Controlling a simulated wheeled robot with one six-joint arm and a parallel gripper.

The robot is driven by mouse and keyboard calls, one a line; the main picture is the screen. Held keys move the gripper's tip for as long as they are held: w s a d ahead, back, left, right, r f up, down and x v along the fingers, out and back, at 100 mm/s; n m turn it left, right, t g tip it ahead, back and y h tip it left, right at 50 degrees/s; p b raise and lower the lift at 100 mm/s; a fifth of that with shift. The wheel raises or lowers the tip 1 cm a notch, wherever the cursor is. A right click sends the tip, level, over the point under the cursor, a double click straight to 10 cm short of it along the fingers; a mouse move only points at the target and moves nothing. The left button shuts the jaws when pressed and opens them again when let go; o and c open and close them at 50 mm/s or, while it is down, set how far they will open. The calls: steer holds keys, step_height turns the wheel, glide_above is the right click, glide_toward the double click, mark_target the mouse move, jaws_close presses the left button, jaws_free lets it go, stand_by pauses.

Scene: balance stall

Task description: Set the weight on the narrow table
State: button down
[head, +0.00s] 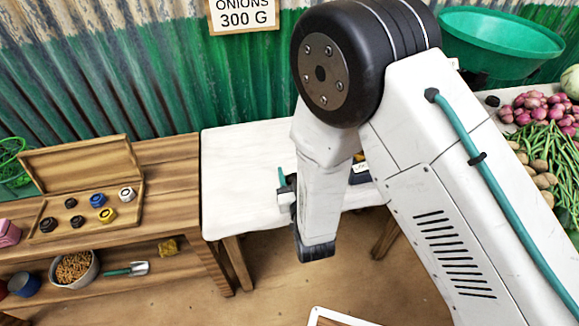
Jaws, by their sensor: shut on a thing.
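A pale white table (240,168) with wooden legs stands in the middle, between a wooden bench and the produce on the right. I take it for the narrow table. My white arm hangs over it and hides much of its right part. My gripper's fingers and whatever they hold are hidden behind my arm. Several weights, black, blue, yellow and silver, sit in an open wooden box (128,217) on the bench at left. Among them are a blue weight (97,200) and a yellow weight (107,215).
The wooden bench (170,160) has a lower shelf with a bowl (88,276) and a scoop (127,269). Onions (535,105), green beans (550,145) and a green basin (500,40) are at right. A corrugated wall closes the back. The table's left part is clear.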

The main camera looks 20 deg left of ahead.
steer(key=shift+w+a+f, duration=0.35)
steer(key=shift+w+a, duration=0.05)
steer(key=shift+w, duration=0.25)
steer(key=shift+w+a+f, duration=0.3)
steer(key=shift+w+a, duration=0.1)
steer(key=shift+w, duration=0.2)
steer(key=shift+w+a+f, duration=0.45)
steer(key=shift+w+f, duration=0.2)
steer(key=shift+w, duration=0.1)
steer(key=shift+w+a+f, duration=0.2)
steer(key=shift+w+f, duration=0.1)
steer(key=shift+f, duration=0.15)
steer(key=shift+c, duration=1.4)
jaws_free()
steer(key=shift+d+f, duration=0.1)
steer(key=shift+f, duration=0.05)
steer(key=v, duration=1.2)
